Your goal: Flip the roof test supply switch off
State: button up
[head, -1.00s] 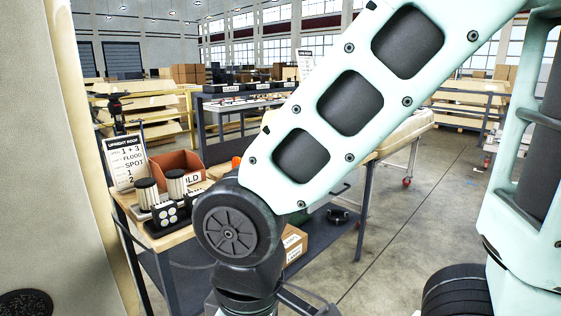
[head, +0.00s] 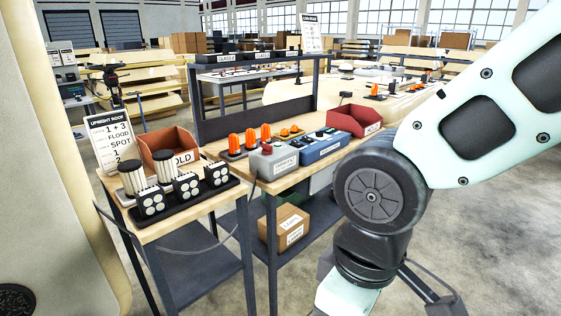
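A grey box (head: 273,160) with a red knob or button (head: 267,149) on top stands at the front of the wooden bench, left of my arm. A blue box (head: 321,147) with a small dark part on top stands just right of it. Both have white labels too small to read, so I cannot tell which one carries the roof test supply switch, nor the switch's position. My arm crosses the right side of the picture, apart from both boxes. My gripper's fingers do not show.
Orange beacons (head: 250,138) stand behind the grey box. A red bin (head: 355,121) is right of the blue box. Lamps (head: 186,184), a brown bin (head: 169,148) and an upright sign (head: 112,137) occupy the left bench. A dark cable hangs in front. Floor is clear at the lower right.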

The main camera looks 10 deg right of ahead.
aim_at(268, 149)
jog(key=i+j, duration=0.2)
jog(key=i, duration=0.3)
jog(key=i+j+z, duration=0.15)
jog(key=i, duration=0.35)
jog(key=j, duration=0.1)
